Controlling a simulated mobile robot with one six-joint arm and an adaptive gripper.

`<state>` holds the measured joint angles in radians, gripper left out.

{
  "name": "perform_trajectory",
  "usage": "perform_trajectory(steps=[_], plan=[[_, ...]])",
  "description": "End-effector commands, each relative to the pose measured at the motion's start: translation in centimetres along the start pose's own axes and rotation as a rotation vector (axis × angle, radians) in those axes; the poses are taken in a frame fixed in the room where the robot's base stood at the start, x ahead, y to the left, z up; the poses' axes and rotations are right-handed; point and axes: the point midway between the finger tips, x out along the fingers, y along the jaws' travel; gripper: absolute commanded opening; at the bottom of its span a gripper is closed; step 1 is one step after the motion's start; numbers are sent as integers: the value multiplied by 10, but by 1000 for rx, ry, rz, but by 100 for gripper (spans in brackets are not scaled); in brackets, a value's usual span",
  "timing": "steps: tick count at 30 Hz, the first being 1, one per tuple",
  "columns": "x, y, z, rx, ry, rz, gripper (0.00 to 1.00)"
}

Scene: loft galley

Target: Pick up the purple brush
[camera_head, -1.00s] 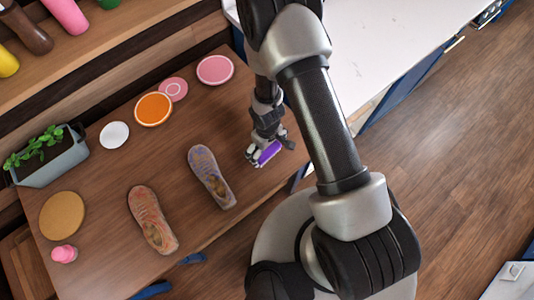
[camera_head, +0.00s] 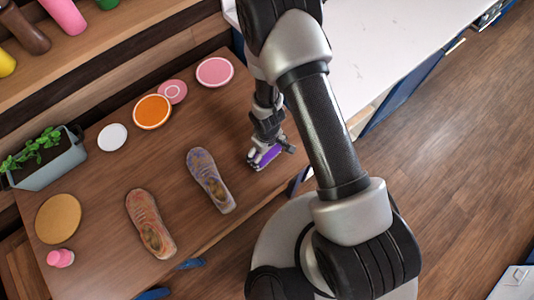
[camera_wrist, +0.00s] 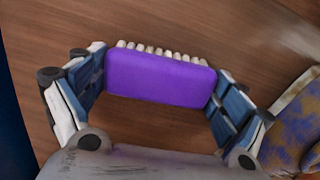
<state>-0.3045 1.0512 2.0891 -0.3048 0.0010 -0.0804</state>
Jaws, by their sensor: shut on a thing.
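The purple brush (camera_wrist: 160,78) is a purple block with pale bristles along its far edge in the wrist view. My gripper (camera_wrist: 160,85) is shut on it, with one finger pad against each end. In the head view the brush (camera_head: 268,155) shows between the fingers of my gripper (camera_head: 265,158), low over the right part of the brown wooden table (camera_head: 170,150). I cannot tell whether the brush touches the table.
Two shoes, one purple-grey (camera_head: 211,180) and one orange-brown (camera_head: 150,222), lie left of my gripper. A white counter (camera_head: 390,45) is beyond my arm.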

Motion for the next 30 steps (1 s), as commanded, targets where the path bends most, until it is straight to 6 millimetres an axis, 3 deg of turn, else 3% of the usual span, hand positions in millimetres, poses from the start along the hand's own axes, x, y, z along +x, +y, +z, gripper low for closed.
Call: perform_trajectory(steps=[8,17,23,30], plan=[[-2,0,0,0,0,0,66],[-19,0,0,1,0,0,65],[-45,0,0,0,0,0,65],[-91,0,0,-1,0,0,65]])
